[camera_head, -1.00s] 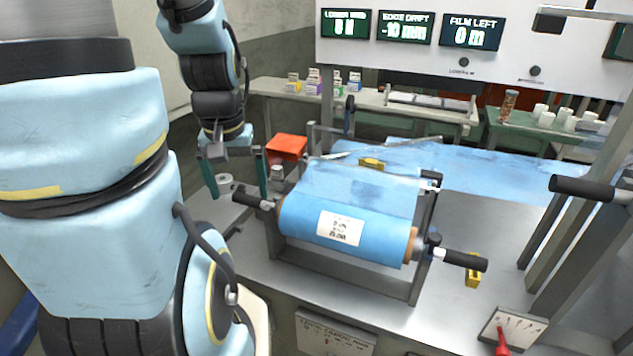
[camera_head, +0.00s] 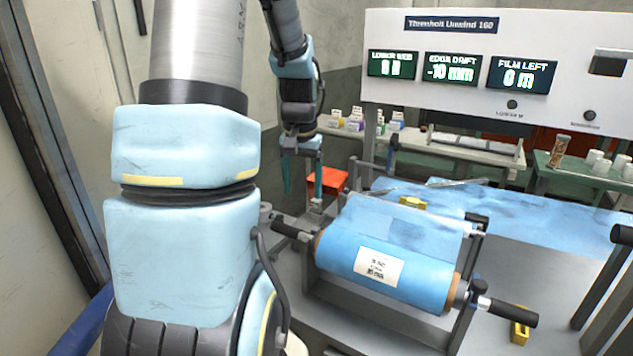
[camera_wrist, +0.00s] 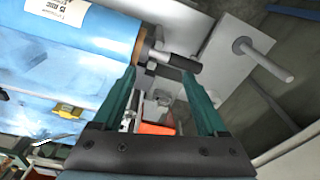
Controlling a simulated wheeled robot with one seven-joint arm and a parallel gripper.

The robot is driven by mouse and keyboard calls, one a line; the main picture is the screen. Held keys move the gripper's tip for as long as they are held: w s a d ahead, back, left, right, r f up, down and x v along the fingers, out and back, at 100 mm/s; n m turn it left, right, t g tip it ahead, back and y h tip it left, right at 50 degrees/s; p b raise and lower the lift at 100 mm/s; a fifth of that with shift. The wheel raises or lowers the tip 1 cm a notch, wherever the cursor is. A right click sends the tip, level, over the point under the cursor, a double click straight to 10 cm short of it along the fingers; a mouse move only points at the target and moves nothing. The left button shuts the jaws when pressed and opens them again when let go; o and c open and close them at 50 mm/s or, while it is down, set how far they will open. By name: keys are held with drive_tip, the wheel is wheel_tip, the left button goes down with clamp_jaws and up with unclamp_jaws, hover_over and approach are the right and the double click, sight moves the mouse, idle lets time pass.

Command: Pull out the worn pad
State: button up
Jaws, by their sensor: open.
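I cannot pick out the worn pad for certain in either view. A blue film roll (camera_head: 335,252) with a white label lies in a grey stand, with black handles at both ends. My gripper (camera_head: 302,192) is open and empty, above and behind the roll's left end. In the wrist view my gripper (camera_wrist: 156,78) has its green fingers spread, with the roll's left black handle (camera_wrist: 182,63) seen between them. A small pale grey fitting (camera_wrist: 160,97) also shows between the fingers, below that handle. I see nothing held.
A red-orange tray (camera_head: 330,180) lies behind my gripper. Small yellow blocks lie on the film (camera_head: 412,203) and on the bench at right (camera_head: 520,332). A grey post (camera_wrist: 265,62) stands beyond the handle. Benches with bottles and cups line the back.

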sight(316, 201)
drive_tip(key=w+d+f+m+g+b, duration=0.15)
drive_tip(key=w+f, duration=0.25)
drive_tip(key=w, duration=0.7)
drive_tip(key=w+d+f+m+t+b, duration=0.1)
drive_tip(key=w+f+m, duration=0.15)
drive_tip(key=w, duration=0.85)
drive_tip(key=shift+n+g, duration=0.25)
drive_tip(key=shift+n, duration=0.15)
drive_tip(key=f+p, duration=0.3)
drive_tip(key=f, duration=0.8)
drive_tip(key=shift+w+f, duration=0.15)
drive_tip(key=shift+w, duration=0.05)
clamp_jaws()
